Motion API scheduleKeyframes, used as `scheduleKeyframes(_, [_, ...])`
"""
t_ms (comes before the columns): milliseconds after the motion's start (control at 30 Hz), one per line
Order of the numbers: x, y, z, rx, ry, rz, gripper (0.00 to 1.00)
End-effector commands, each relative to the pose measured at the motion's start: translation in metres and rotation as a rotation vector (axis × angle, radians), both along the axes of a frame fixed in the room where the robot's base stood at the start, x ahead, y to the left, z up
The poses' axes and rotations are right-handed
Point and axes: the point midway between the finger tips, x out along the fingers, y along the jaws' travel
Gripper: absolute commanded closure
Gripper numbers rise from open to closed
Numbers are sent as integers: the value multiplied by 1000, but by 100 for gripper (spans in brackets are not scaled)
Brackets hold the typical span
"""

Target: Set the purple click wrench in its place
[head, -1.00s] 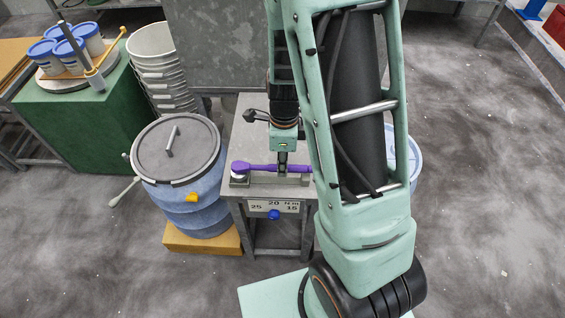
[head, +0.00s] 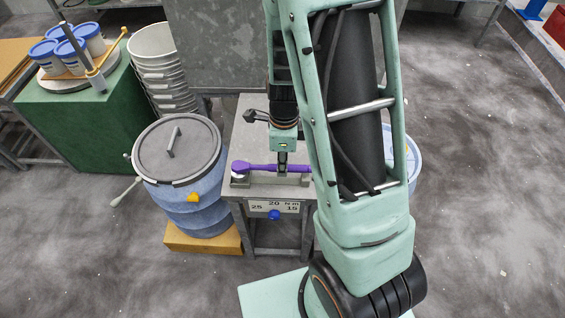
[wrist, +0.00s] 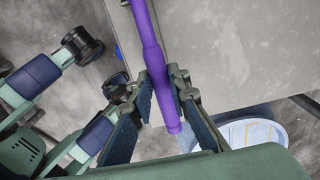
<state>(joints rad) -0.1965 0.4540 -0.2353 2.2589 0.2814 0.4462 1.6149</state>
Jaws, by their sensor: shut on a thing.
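The purple click wrench (head: 258,168) lies level, left to right, over the small grey metal stand (head: 262,140), its thicker end at left. My gripper (head: 283,167) comes down from above and is shut on its shaft, right of the middle. In the wrist view the wrench (wrist: 148,45) runs between my gripper's fingers (wrist: 166,92). Small grey blocks sit under it near the left (head: 238,180) and right (head: 306,180). I cannot tell whether it rests on both. My arm partly hides the right end in the head view.
A blue drum with a grey lid (head: 170,152) stands close at left on a yellow-brown base (head: 200,240). A numbered plate (head: 274,206) with a blue knob (head: 274,215) is on the stand's front. Stacked white pails (head: 155,60) stand behind.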

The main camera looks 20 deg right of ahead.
Motion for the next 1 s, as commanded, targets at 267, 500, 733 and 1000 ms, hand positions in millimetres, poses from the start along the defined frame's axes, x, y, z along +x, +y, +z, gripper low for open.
scheduleKeyframes(267, [0, 0, 1, 0, -1, -1, 100])
scheduleKeyframes(500, [0, 0, 0, 1, -1, -1, 100])
scheduleKeyframes(733, [0, 0, -4, 0, 0, 0, 100])
scheduleKeyframes(1000, [0, 0, -9, 0, 0, 0, 100])
